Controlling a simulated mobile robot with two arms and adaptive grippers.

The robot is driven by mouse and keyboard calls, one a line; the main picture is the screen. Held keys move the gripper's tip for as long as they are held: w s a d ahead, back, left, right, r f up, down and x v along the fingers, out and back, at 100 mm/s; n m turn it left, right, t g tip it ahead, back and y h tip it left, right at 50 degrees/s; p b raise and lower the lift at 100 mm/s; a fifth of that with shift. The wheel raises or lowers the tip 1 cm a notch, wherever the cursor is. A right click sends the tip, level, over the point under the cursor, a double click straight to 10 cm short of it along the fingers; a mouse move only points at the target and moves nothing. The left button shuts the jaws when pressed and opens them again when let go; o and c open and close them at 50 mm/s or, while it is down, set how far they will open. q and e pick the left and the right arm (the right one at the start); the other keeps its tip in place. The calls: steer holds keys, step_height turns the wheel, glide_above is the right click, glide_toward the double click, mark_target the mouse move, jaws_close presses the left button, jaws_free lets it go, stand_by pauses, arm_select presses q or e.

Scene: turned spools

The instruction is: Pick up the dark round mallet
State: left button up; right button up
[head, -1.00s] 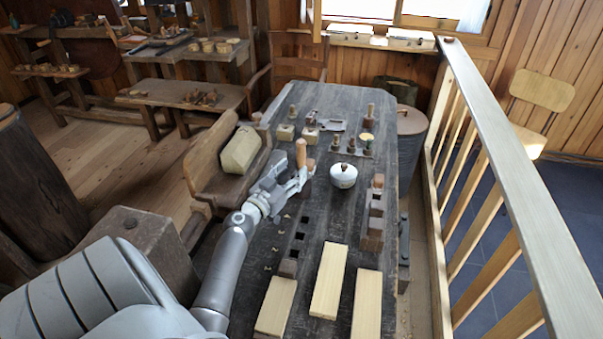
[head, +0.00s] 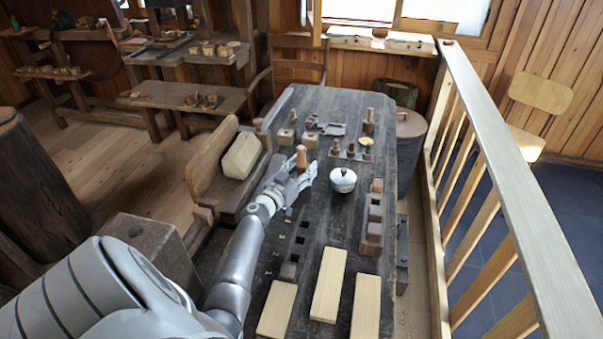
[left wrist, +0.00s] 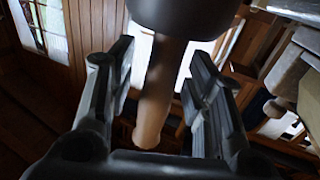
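The mallet stands handle up on the dark workbench (head: 325,215). Its light brown handle (head: 301,157) shows in the head view, and its lower part is hidden behind my left gripper (head: 302,178). In the left wrist view the dark round head (left wrist: 185,12) is at the top edge, cut off by the frame. The handle (left wrist: 156,95) runs down from it between the two fingers of my left gripper (left wrist: 160,75). The fingers are open, with a gap on each side of the handle. My right gripper is not in view.
A white lidded pot (head: 343,181) stands just right of my left gripper. Pale wood blocks (head: 328,285) lie at the near end. Small turned pieces (head: 352,150) stand farther back. A brown stepped block (head: 372,225) is at the right edge, and a railing (head: 500,160) runs beyond.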

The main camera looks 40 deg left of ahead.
mark_target(302, 147)
arm_select(q)
jaws_close()
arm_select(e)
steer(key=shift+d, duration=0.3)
arm_select(q)
step_height(302, 147, up, 10)
steer(key=p, duration=0.3)
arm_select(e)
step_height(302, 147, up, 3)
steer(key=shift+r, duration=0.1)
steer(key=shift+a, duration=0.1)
arm_select(q)
steer(key=c, duration=0.7)
jaws_free()
jaws_close()
